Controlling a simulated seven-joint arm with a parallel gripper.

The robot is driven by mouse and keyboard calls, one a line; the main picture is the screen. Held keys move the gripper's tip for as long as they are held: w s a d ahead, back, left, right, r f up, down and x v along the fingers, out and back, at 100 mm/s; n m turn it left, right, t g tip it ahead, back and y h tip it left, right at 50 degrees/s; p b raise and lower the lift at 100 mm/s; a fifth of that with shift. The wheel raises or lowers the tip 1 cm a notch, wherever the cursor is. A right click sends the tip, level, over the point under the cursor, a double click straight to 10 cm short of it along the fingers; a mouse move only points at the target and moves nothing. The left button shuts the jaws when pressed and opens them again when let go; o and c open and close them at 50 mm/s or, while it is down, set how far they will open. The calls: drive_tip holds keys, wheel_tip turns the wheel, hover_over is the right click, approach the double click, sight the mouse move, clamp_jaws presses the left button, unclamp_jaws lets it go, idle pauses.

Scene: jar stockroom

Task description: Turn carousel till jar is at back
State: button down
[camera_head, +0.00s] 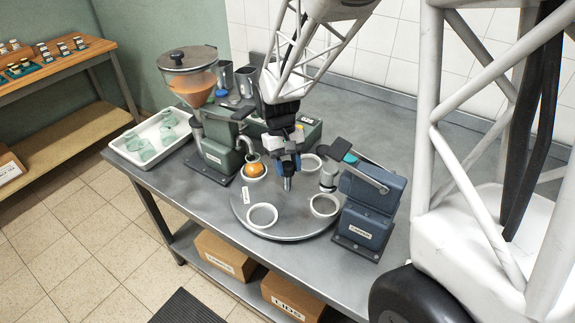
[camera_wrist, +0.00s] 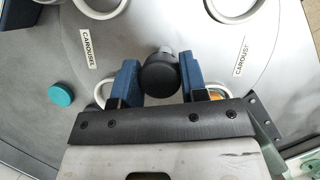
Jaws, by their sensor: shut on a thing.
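The carousel (camera_head: 289,225) is a round grey disc on the table with white ring holders near its rim; it fills much of the wrist view (camera_wrist: 215,70). A jar with orange contents (camera_head: 254,169) stands in the left ring, beside the filling machine's spout. In the wrist view a little orange (camera_wrist: 216,94) shows behind my right finger. My gripper (camera_head: 288,163) is over the disc's middle. Its blue fingers are shut on a black round knob (camera_wrist: 159,74), which stands on a metal post (camera_head: 287,183). The other rings in view look empty.
The green filling machine (camera_head: 216,147) with its hopper stands left of the carousel. A blue capping machine (camera_head: 370,205) stands close on the right. A white tray (camera_head: 119,148) of clear greenish things is at the table's left end. A teal disc (camera_wrist: 61,94) shows in the wrist view.

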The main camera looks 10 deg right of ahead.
drive_tip(key=shift+m+y, duration=0.3)
drive_tip(key=shift+m, duration=0.5)
drive_tip(key=shift+m+y, duration=0.6)
drive_tip(key=shift+m, duration=0.9)
drive_tip(key=shift+m+t+y, duration=0.5)
drive_tip(key=shift+m+y, duration=0.2)
drive_tip(key=shift+m, duration=1.4)
drive_tip(key=shift+m+t+y, duration=0.6)
drive_tip(key=shift+m, duration=1.8)
drive_tip(key=shift+m+t+y, duration=0.3)
drive_tip(key=shift+m+t, duration=0.4)
drive_tip(key=shift+m, duration=1.5)
drive_tip(key=c, duration=0.7)
unclamp_jaws()
drive_tip(key=shift+o, duration=0.2)
